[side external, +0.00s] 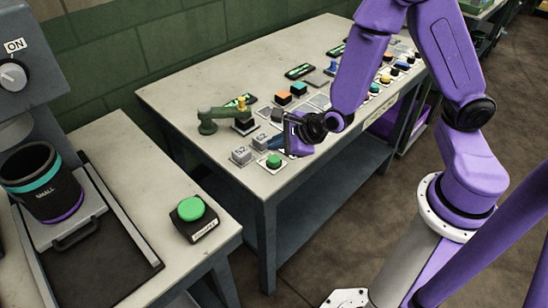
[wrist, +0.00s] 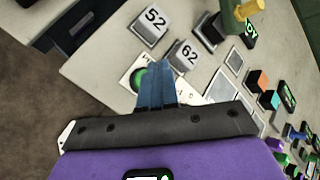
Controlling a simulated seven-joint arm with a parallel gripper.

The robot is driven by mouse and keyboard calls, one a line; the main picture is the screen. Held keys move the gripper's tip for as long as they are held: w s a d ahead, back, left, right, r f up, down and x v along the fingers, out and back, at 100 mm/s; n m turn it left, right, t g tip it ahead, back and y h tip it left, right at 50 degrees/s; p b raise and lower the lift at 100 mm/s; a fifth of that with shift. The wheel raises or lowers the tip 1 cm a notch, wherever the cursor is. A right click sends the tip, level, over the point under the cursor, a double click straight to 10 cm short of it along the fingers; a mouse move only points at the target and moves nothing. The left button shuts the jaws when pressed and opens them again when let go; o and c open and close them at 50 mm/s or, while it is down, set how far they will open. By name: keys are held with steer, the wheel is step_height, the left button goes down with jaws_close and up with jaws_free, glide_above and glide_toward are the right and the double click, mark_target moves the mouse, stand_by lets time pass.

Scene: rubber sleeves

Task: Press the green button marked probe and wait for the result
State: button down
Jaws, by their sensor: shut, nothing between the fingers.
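A small green button (side external: 273,160) sits on a white plate near the front left corner of the long table. In the wrist view this green button (wrist: 137,77) is partly hidden by my fingers. A larger green button (side external: 190,208) on a dark base with a white label stands on the near bench. I cannot read the word "probe" on either one. My gripper (wrist: 158,68) is shut and empty, its blue fingers together. In the side view it hangs just right of the small button; I cannot tell whether it touches.
Grey blocks marked 52 (wrist: 151,24) and 62 (wrist: 184,55) stand beside the small button. A green jointed device (side external: 215,120) is behind them. Several coloured buttons and parts line the table to the right. A black cup (side external: 45,205) stands at the left machine.

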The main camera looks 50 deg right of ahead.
mark_target(277, 160)
steer(key=shift+f, duration=0.7)
steer(key=shift+f, duration=0.1)
stand_by(1.5)
steer(key=shift+f, duration=0.35)
steer(key=shift+f, duration=0.4)
stand_by(1.0)
steer(key=shift+r, duration=0.85)
steer(key=shift+r, duration=2.5)
